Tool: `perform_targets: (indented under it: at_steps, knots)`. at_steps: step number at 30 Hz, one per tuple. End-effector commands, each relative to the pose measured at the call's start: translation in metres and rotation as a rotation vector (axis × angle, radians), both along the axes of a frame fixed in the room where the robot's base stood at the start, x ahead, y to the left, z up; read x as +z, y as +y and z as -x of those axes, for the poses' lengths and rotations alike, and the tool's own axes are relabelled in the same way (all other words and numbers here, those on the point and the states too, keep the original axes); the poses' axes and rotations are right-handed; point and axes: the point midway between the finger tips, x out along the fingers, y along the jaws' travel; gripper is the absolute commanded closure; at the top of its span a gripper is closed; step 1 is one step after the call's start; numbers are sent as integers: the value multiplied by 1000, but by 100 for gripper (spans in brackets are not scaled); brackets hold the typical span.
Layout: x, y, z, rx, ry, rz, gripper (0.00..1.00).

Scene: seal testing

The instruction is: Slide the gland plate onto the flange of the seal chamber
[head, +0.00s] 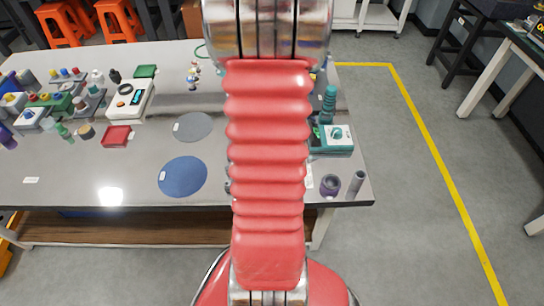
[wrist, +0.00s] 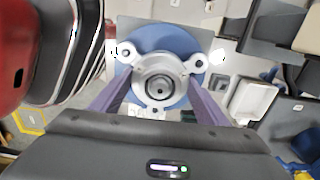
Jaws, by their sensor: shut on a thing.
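The gland plate (wrist: 126,52) is a pale grey ring with three lobed ears, each with a hole, in the wrist view. My gripper (wrist: 158,92) has its two purple fingers on either side of the plate and is shut on it. Inside the plate's bore, concentric rings and a dark centre show. A round blue body (wrist: 168,35) lies behind the plate, roughly in line with it. It may belong to the seal chamber, but the plate covers its middle. I cannot tell whether plate and flange touch. In the head view my arm hides the gripper and plate.
The grey bench (head: 60,185) holds a blue disc (head: 183,176), a grey disc (head: 194,127) and a red tray (head: 116,136). Small devices crowd its left side. A teal-and-white device (head: 336,138) and a purple ring (head: 330,185) stand at right.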

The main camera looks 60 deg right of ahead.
Motion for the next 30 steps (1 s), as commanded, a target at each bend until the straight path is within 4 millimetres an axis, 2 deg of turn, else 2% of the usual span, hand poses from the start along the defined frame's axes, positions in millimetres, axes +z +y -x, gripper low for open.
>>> perform_targets:
  at_steps: [30]
  knots:
    - [-9, 0, 0, 0, 0, 1, 65]
